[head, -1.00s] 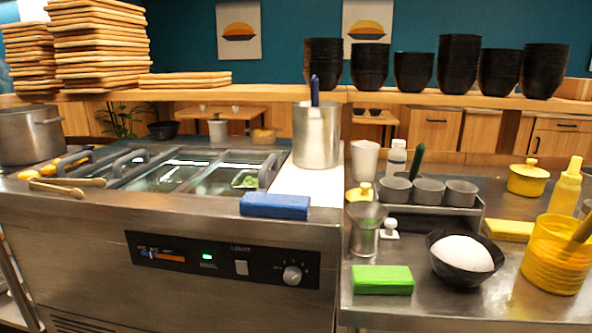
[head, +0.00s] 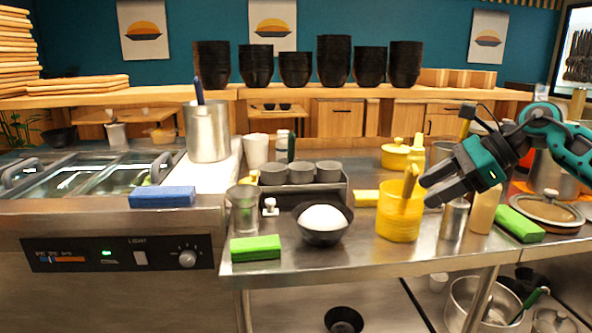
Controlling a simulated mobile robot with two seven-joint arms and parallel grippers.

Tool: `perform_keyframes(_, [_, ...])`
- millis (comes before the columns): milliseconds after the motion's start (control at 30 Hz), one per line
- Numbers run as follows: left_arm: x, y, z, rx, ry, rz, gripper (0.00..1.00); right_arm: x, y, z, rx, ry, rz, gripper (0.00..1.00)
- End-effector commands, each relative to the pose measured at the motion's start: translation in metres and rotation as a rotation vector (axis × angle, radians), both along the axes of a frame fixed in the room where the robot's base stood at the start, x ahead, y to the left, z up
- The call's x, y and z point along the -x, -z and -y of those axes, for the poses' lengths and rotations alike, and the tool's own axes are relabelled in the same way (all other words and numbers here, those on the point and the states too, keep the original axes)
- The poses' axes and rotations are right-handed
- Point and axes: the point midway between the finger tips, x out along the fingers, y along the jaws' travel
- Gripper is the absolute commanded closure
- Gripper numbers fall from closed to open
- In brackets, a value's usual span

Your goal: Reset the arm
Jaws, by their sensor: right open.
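My right gripper (head: 432,193) is in the head view at the right, above the steel counter (head: 300,262). Its dark fingers point left and down, close beside the yellow container (head: 398,222) with a utensil in it. I see nothing held between the fingers. The gripper is open. My left gripper is not in view. A black bowl (head: 323,238) with a white mound in it stands left of the yellow container.
A green block (head: 255,248) lies at the counter's front left. A metal bottle (head: 453,220), a pale bottle (head: 484,210) and another green block (head: 519,224) stand or lie below my right arm. Grey cups (head: 300,172) sit in a tray behind. Bare counter lies in front of the bowl.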

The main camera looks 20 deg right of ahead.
Motion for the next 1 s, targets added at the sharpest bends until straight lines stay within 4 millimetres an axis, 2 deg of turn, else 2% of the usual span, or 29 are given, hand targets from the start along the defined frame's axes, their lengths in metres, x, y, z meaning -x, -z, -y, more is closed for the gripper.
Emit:
perform_keyframes(33, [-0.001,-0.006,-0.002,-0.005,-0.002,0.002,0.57,-0.010,0.017,-0.034,-0.135,-0.005,-0.030,0.45])
perform_keyframes(100, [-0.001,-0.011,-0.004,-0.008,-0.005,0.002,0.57,-0.021,0.039,-0.081,-0.364,0.022,-0.082,0.45])
perform_keyframes(200, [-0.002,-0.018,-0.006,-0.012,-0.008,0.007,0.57,-0.027,0.064,-0.138,-0.718,0.114,-0.199,0.45])
perform_keyframes(300, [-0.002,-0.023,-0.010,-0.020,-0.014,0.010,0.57,-0.025,0.087,-0.179,-1.075,0.262,-0.360,0.45])
perform_keyframes(400, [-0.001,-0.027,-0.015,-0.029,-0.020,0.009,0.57,-0.018,0.113,-0.202,-1.423,0.465,-0.552,0.45])
perform_keyframes(467, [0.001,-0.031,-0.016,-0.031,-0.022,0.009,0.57,-0.011,0.133,-0.211,-1.624,0.612,-0.680,0.45])
perform_keyframes(533, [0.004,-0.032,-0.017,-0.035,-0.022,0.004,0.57,0.002,0.160,-0.217,-1.847,0.810,-0.835,0.45])
perform_keyframes(667, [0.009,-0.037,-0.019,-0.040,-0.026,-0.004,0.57,0.043,0.221,-0.226,-2.216,1.240,-1.119,0.45])
perform_keyframes(733, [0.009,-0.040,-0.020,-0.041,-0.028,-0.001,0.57,0.073,0.252,-0.232,-2.371,1.484,-1.252,0.45])
perform_keyframes(767, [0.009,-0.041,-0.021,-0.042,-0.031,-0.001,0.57,0.086,0.264,-0.236,2.373,-1.550,1.272,0.45])
perform_keyframes(800, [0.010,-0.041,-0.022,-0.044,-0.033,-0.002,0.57,0.103,0.278,-0.241,2.234,-1.535,1.218,0.45])
perform_keyframes(900, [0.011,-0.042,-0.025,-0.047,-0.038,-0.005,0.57,0.137,0.302,-0.251,1.985,-1.499,1.114,0.45])
perform_keyframes(1000, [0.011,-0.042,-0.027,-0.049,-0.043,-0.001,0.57,0.158,0.314,-0.258,1.850,-1.476,1.053,0.45])
